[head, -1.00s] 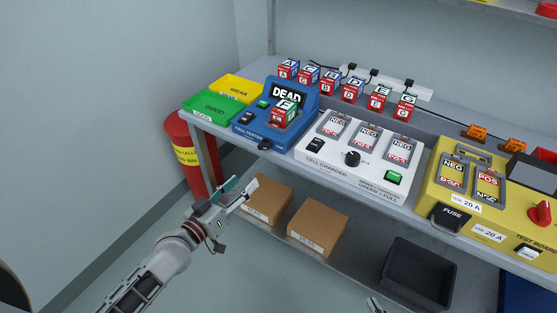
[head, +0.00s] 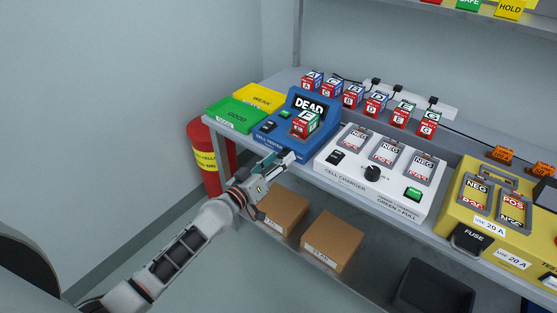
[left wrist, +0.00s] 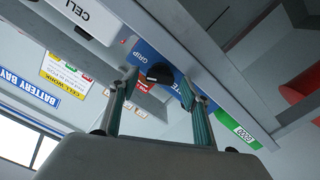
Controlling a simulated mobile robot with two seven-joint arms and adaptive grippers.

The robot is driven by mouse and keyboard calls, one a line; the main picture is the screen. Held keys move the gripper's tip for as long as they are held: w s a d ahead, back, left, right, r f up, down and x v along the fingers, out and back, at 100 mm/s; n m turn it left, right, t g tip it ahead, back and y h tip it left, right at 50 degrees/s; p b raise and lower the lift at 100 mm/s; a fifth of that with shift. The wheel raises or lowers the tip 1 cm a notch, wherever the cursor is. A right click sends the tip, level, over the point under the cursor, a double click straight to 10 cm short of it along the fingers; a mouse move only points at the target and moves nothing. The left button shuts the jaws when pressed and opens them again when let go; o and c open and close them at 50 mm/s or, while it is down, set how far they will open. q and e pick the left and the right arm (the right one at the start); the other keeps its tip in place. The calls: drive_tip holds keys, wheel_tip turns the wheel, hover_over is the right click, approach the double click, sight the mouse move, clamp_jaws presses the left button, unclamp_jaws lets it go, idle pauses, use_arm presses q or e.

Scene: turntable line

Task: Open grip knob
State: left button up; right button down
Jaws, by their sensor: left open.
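The grip knob (left wrist: 159,73) is a round black knob on the blue front of the cell tester (head: 301,141), beside the word GRIP. In the left wrist view it lies between the fingertips of my left gripper (left wrist: 160,83), which is open. I cannot tell whether the fingers touch it. In the head view the left gripper (head: 280,159) is just below the tester's front edge and hides the knob. A cell marked F (head: 305,124) sits in the tester, whose screen reads DEAD. My right gripper is not in view.
The white cell charger (head: 380,168) is right of the tester, with several lettered cells behind. Green GOOD (head: 236,115) and yellow WEAK (head: 264,97) trays are left. Brown boxes (head: 331,241) stand on the lower shelf. A red bin (head: 207,166) is at the left.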

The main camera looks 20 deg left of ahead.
use_arm(q)
drive_tip(key=c, duration=1.1)
drive_tip(key=shift+n, duration=0.3)
drive_tip(key=n, duration=0.3)
drive_tip(key=shift+n+p, duration=0.3)
drive_tip(key=shift+p, duration=0.1)
drive_tip(key=n, duration=0.4)
drive_tip(key=shift+n, duration=1.9)
drive_tip(key=shift+a, duration=0.1)
drive_tip(key=shift+n, duration=0.3)
